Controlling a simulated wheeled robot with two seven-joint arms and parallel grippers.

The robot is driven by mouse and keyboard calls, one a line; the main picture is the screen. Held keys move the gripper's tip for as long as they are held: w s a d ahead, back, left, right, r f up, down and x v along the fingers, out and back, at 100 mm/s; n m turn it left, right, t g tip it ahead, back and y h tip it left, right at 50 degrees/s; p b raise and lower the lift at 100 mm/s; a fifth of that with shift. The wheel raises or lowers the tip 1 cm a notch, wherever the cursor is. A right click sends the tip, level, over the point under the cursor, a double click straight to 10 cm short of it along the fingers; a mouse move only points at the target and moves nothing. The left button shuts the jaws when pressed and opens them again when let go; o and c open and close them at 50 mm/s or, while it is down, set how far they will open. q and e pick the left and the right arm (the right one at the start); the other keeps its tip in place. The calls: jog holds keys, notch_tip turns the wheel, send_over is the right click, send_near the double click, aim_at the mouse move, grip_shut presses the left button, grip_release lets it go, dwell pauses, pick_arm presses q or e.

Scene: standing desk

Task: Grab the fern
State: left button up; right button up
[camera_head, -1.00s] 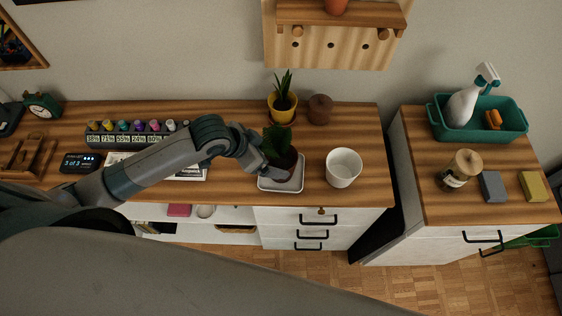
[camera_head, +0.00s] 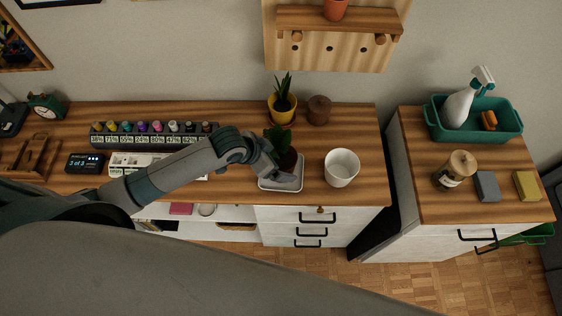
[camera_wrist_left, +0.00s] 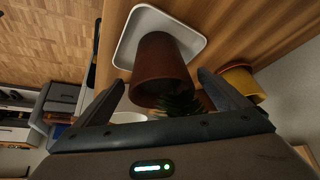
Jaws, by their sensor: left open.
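A leafy green plant (camera_head: 277,137) in a dark brown pot (camera_head: 288,160) stands on a white tray (camera_head: 266,185) near the desk's front edge. I take it as the fern. My left gripper (camera_head: 287,181) is at the front of this pot, over the tray, and partly covers both. In the left wrist view the brown pot (camera_wrist_left: 160,62) lies between the two spread fingers of the left gripper (camera_wrist_left: 165,92), with green leaves (camera_wrist_left: 180,103) beside it. The fingers are open and I cannot tell whether either touches the pot. My right gripper is not in view.
A yellow pot with an upright plant (camera_head: 282,108) and a brown lidded jar (camera_head: 318,110) stand behind. A white cup (camera_head: 342,168) stands close on the right. A row of small bottles (camera_head: 150,132) is left. A gap separates the right-hand cabinet (camera_head: 430,212).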

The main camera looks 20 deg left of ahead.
aim_at(279, 163)
pick_arm(q)
jog(key=shift+w+d+f, duration=0.1)
jog(key=shift+f, duration=0.1)
jog(key=shift+c, duration=0.7)
jog(key=shift+r, duration=0.1)
jog(key=c, duration=1.4)
jog(key=shift+w, duration=0.1)
jog(key=shift+r+b, duration=0.6)
jog(key=shift+r, duration=0.3)
jog(key=shift+s+d+r+b, duration=0.1)
jog(key=shift+r+b, duration=0.2)
jog(key=shift+r, duration=0.3)
jog(key=shift+s+d+r+b, duration=0.1)
jog(key=shift+r+b, duration=0.2)
jog(key=shift+r, duration=0.25)
jog(key=s+d+r+b, duration=0.2)
jog(key=s+d+r, duration=0.5)
jog(key=s, duration=0.1)
jog(key=shift+s+d+b, duration=0.15)
jog(key=shift+d+b, duration=0.15)
jog(key=shift+b, duration=0.05)
